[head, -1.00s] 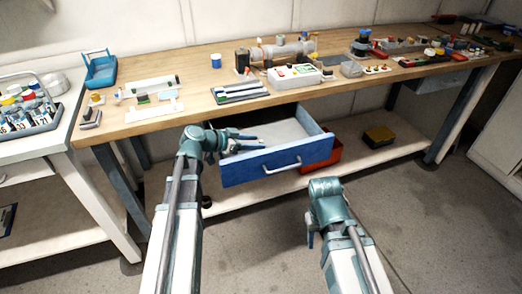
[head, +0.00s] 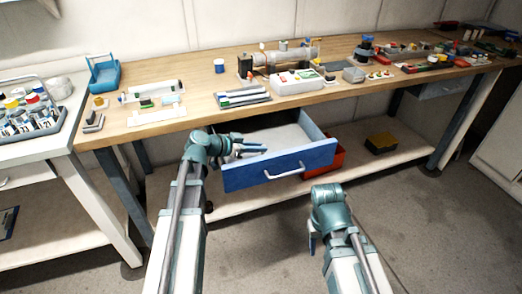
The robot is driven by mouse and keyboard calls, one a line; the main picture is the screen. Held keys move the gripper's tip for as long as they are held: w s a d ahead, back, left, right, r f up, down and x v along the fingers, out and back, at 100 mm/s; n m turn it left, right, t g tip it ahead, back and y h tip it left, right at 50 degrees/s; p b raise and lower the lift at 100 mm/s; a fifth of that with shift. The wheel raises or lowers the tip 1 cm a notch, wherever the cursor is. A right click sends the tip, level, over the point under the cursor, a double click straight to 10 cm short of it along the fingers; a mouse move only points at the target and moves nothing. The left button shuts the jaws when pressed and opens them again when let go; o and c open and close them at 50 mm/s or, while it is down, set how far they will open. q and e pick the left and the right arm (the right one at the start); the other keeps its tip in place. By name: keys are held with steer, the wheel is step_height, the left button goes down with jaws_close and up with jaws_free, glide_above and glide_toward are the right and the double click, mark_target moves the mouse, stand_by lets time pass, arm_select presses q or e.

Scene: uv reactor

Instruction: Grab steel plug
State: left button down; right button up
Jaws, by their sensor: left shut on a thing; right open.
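My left gripper (head: 250,149) is over the left part of the open blue drawer (head: 280,165), its fingers pointing right. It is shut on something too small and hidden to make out. I cannot pick out a steel plug in this view. My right gripper (head: 312,238) is open in front of the bench, low and right of the drawer, pointing down and apart from everything. Its fingertips are partly hidden by its own wrist.
The wooden bench (head: 200,108) carries a pipe assembly (head: 283,60), a white control box (head: 297,81) and several small parts. A bottle rack (head: 30,118) stands on the left table. The floor at right is clear.

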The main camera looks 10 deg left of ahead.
arm_select(q)
steer(key=shift+r, duration=0.15)
step_height(320, 180, up, 10)
steer(key=p, duration=1)
